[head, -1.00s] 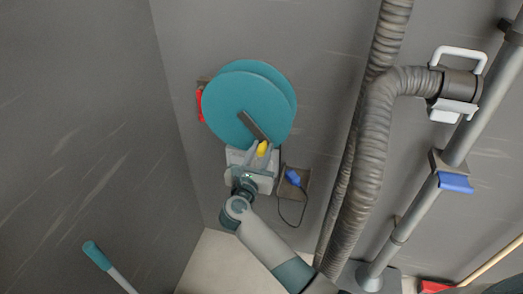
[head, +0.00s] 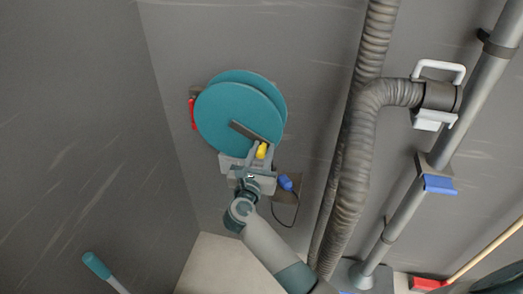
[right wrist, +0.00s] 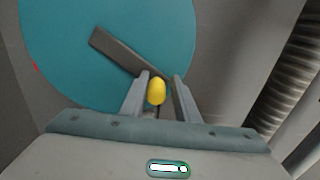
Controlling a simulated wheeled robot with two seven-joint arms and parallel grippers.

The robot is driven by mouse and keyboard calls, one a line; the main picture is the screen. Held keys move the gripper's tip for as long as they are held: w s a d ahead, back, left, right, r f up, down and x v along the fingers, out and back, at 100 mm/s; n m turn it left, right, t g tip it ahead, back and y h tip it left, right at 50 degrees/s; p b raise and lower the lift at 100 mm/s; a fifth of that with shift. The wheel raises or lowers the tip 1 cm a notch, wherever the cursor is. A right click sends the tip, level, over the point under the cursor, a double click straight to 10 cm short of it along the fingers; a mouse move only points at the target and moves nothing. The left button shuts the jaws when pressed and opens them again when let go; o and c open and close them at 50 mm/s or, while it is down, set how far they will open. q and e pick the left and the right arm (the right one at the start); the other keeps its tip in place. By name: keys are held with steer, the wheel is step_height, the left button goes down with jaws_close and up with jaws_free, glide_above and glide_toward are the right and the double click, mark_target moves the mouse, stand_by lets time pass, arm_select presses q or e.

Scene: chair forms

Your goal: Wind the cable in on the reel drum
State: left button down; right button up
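The reel drum (head: 235,110) is a teal disc pair on the grey wall, and it fills the upper left of the right wrist view (right wrist: 70,50). A dark grey crank arm (head: 250,131) crosses its face, sloping down to the right to a yellow knob (head: 262,151). My right gripper (head: 260,154) has its fingers on either side of this knob and appears shut on it. A blue plug (head: 286,183) with a dark cable (head: 296,212) hangs right of the gripper. My left gripper is out of view.
A thick ribbed hose (head: 353,170) runs down the wall to the right. Beyond it is a grey pipe (head: 403,205) with a blue handle (head: 439,184). A red part (head: 193,113) sits left of the drum. A teal-ended pole (head: 97,265) stands at lower left.

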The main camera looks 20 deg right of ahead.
steer(key=shift+s+d+r+p, duration=0.15)
steer(key=shift+d+r+p, duration=0.05)
steer(key=shift+r+p, duration=0.5)
steer(key=shift+s+d+r+p, duration=0.1)
steer(key=shift+d+r+p, duration=0.05)
steer(key=shift+r+p, duration=0.6)
steer(key=shift+s+d+r+p, duration=0.2)
steer(key=shift+r+p, duration=0.35)
steer(key=shift+r, duration=0.3)
steer(key=shift+w, duration=0.1)
steer(key=r+p, duration=0.2)
steer(key=r, duration=0.1)
steer(key=r+p, duration=0.1)
steer(key=p, duration=0.1)
steer(key=shift+s+d+r, duration=0.25)
steer(key=shift+d+r, duration=0.05)
steer(key=shift+d, duration=0.05)
steer(key=shift+o, duration=0.2)
steer(key=o, duration=0.7)
